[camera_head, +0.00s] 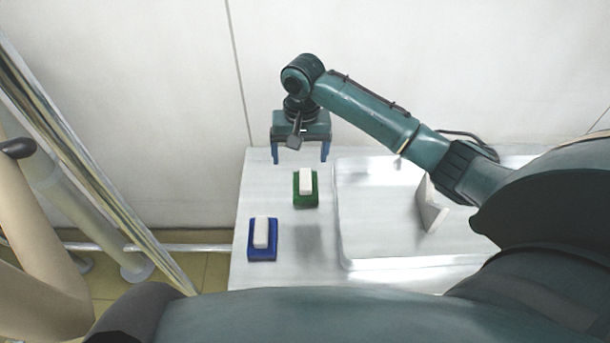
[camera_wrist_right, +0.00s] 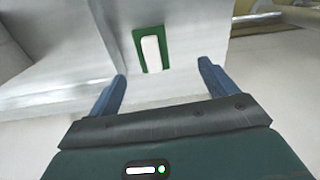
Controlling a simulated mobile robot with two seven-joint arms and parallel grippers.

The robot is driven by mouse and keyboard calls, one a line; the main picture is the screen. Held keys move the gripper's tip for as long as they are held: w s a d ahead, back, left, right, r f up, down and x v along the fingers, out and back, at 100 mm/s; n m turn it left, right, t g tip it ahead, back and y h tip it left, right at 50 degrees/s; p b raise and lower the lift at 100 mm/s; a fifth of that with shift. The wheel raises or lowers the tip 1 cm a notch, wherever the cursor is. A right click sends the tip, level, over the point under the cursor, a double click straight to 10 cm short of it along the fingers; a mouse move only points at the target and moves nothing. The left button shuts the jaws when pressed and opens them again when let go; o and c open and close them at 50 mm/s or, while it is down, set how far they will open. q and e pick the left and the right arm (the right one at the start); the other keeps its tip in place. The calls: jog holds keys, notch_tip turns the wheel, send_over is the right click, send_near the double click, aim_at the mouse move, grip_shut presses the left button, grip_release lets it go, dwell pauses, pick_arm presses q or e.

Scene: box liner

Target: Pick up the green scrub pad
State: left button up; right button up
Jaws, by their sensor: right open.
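The green scrub pad (camera_head: 306,202) lies flat on the white table, with a white block-shaped handle on top. It also shows in the right wrist view (camera_wrist_right: 138,50), beyond and roughly between the fingertips. My right gripper (camera_head: 299,160) is open and empty above the far edge of the table, behind the pad and apart from it. Its two blue fingers (camera_wrist_right: 161,78) also show in the right wrist view, spread apart. My left gripper is not in view.
A blue pad (camera_head: 263,255) with a white handle lies nearer and to the left on the white table (camera_head: 245,200). A white tray (camera_head: 390,262) with an upright white piece (camera_head: 431,208) is to the right. A wall stands behind; a metal pole (camera_head: 90,165) is at left.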

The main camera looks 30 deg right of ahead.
aim_at(306, 178)
jog(key=shift+m, duration=0.4)
jog(key=f, duration=0.2)
jog(key=d+f, duration=0.1)
jog(key=f, duration=0.1)
jog(key=w+f, duration=0.1)
jog(key=shift+w+d+f+b, duration=0.1)
jog(key=shift+d+f+b, duration=0.25)
jog(key=shift+d+f, duration=0.05)
jog(key=shift+s+f, duration=0.2)
jog(key=shift+f, duration=2.45)
jog(key=shift+c, duration=0.5)
jog(key=c, duration=1)
jog(key=shift+r, duration=0.1)
notch_tip(306, 178, up, 10)
jog(key=shift+p, duration=0.35)
